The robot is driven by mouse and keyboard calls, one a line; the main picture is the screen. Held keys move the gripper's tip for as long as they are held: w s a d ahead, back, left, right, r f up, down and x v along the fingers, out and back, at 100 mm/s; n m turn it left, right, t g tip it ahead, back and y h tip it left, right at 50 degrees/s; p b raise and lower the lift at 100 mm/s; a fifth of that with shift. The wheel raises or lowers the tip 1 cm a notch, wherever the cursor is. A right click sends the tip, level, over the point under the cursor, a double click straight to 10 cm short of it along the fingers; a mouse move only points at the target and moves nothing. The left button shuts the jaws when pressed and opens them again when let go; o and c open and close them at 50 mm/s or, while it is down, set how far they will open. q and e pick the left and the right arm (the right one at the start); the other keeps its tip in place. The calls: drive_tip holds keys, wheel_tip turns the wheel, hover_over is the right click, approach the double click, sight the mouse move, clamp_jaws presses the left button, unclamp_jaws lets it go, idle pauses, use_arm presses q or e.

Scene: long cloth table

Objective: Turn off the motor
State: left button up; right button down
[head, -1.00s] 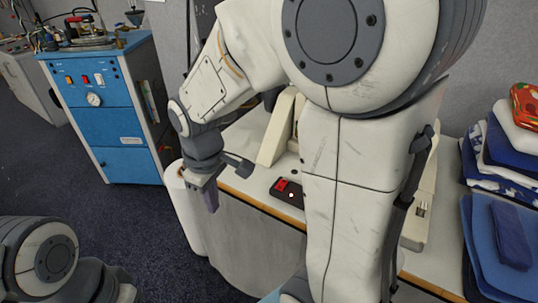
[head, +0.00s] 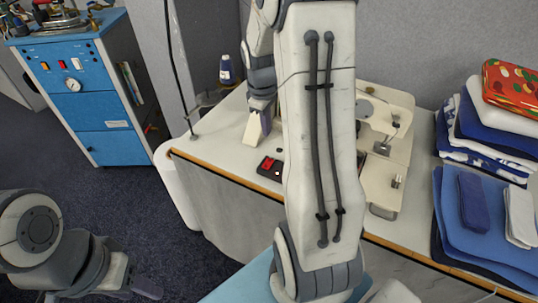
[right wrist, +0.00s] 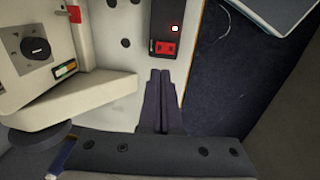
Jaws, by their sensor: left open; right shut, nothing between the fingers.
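The motor switch is a black box (head: 270,168) with a red part, on the front edge of the white sewing table. In the right wrist view the black box (right wrist: 187,18) shows a red rocker switch and a small lit lamp. My right gripper (head: 265,118) is over the table, left of and behind the box. In the right wrist view its fingers (right wrist: 160,76) are shut and empty, pointing at the red switch with a gap between. My left gripper (head: 145,288) is low at the left, open, away from the table.
The white sewing machine (head: 398,150) stands right of the box, partly hidden by my right arm. Folded cloths (head: 485,215) are stacked at the right. A blue steam unit (head: 85,95) stands on the floor at left.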

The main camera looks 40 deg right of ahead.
sight(269, 161)
use_arm(q)
drive_tip(key=shift+r, duration=0.3)
use_arm(e)
drive_tip(key=f, duration=0.4)
drive_tip(key=d+f, duration=0.1)
drive_tip(key=f, duration=0.8)
drive_tip(key=shift+w+d, duration=0.25)
use_arm(q)
drive_tip(key=shift+p, duration=0.3)
